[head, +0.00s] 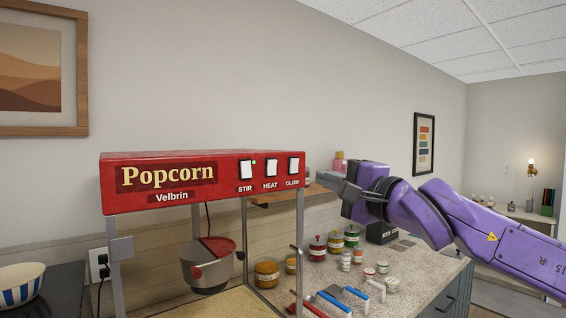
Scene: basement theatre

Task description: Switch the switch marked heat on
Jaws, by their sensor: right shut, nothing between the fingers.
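The red popcorn machine (150,203) stands in the middle, its front panel facing me. The white HEAT switch (270,166) is the middle one of three, above the word HEAT. The STIR switch (246,170) is left of it, with a small green light beside its top. The GLOW switch (293,166) is on the right. No lit lamp shows by HEAT. My right gripper (326,181) is shut and empty, just right of the panel's right end, apart from the switches. My left gripper is out of view.
A kettle (208,268) hangs inside the machine's frame. The speckled counter (420,270) on the right holds several jars and blue- and red-handled tools. A striped bowl (22,284) sits at the lower left. The space before the panel is clear.

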